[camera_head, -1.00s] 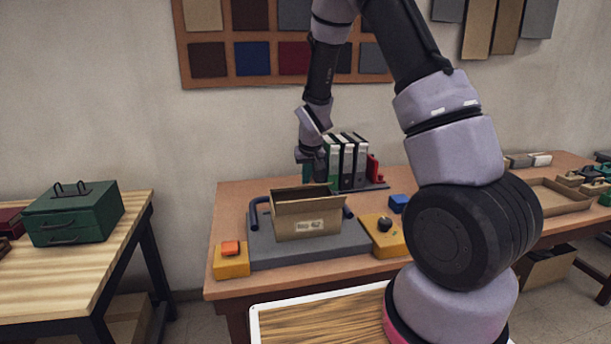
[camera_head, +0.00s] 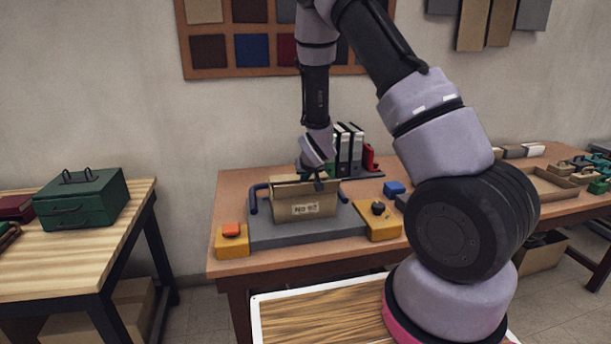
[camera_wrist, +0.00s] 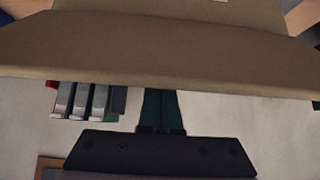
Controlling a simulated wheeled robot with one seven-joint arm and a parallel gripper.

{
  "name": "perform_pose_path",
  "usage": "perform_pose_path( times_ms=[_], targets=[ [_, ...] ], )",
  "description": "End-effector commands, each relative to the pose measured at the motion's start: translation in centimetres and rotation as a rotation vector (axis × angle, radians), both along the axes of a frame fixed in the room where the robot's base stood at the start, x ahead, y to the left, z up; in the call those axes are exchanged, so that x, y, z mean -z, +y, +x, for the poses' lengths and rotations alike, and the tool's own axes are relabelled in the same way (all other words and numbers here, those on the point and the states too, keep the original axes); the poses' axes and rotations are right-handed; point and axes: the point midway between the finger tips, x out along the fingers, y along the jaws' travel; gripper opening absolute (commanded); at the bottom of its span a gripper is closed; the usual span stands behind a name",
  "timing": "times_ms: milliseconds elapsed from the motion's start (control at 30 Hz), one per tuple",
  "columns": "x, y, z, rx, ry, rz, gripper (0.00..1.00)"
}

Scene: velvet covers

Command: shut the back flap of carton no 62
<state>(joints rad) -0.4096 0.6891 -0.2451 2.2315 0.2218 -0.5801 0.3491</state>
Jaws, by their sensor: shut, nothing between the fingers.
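Carton no 62 (camera_head: 303,208), a tan cardboard box with a label on its front, stands upright on the grey base. Its back flap (camera_head: 292,181) slants over the carton's top. In the wrist view, a broad cardboard panel (camera_wrist: 150,50), seemingly this flap, fills the upper part. My gripper (camera_head: 319,184) is shut and empty, at the right part of the carton's top. In the wrist view, its dark fingers (camera_wrist: 160,100) reach the panel's edge; their tips are hidden, and I cannot tell whether they touch it.
Blue handles (camera_head: 252,198) flank the carton. Yellow blocks stand at left (camera_head: 232,242) and right (camera_head: 380,222), the left with an orange button. Binders (camera_head: 349,150) stand close behind my gripper.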

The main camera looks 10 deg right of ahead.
Motion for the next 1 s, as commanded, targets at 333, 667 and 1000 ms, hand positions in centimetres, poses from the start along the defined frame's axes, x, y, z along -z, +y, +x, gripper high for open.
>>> perform_pose_path(
  times_ms=[333, 667, 1000],
  targets=[
    [2.0, 0.0, 0.1, 0.001, 0.005, -0.001, 0.00],
    [2.9, 0.0, -0.2, 0.002, 0.014, -0.001, 0.00],
    [2.6, 0.0, 0.0, 0.001, 0.005, -0.001, 0.00]
  ],
)
